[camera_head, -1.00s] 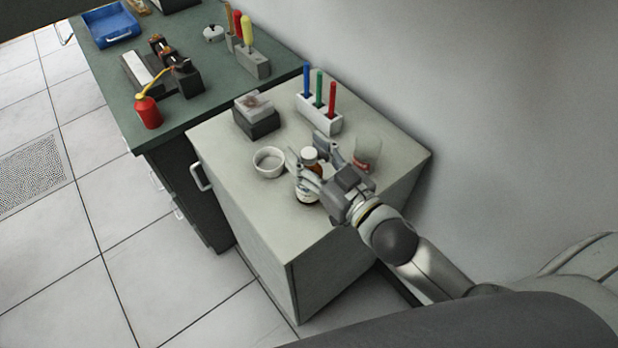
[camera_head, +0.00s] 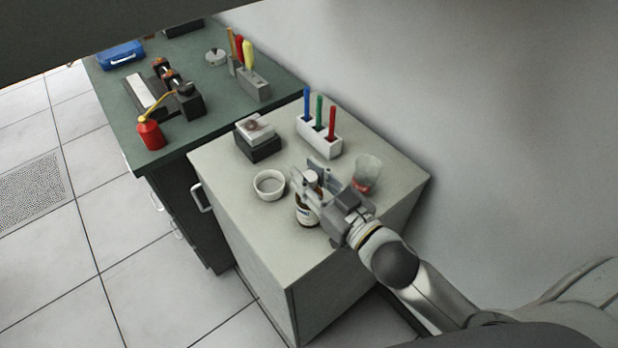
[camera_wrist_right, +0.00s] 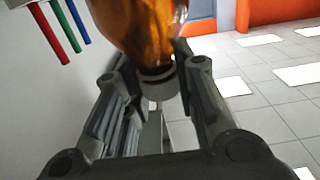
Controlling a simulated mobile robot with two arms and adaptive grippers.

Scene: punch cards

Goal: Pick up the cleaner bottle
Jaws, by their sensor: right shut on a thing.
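The cleaner bottle (camera_head: 307,215) is a small brown bottle with a pale label and a light cap. It stands upright on the light cabinet top near its front edge. My right gripper (camera_head: 309,180) is shut on its upper part, at the cap and neck, with a finger on either side. In the right wrist view the amber bottle (camera_wrist_right: 143,30) appears cap-down between the fingers of my right gripper (camera_wrist_right: 155,82). The bottle's base seems to be on the surface; I see no clear gap. My left gripper is not in view.
A white bowl (camera_head: 269,186) stands close left of the bottle. A glass beaker (camera_head: 366,174) with red contents stands close right, near the wall. Behind are a white holder (camera_head: 320,140) with coloured sticks and a dark box (camera_head: 258,148). The green bench (camera_head: 215,110) adjoins the cabinet.

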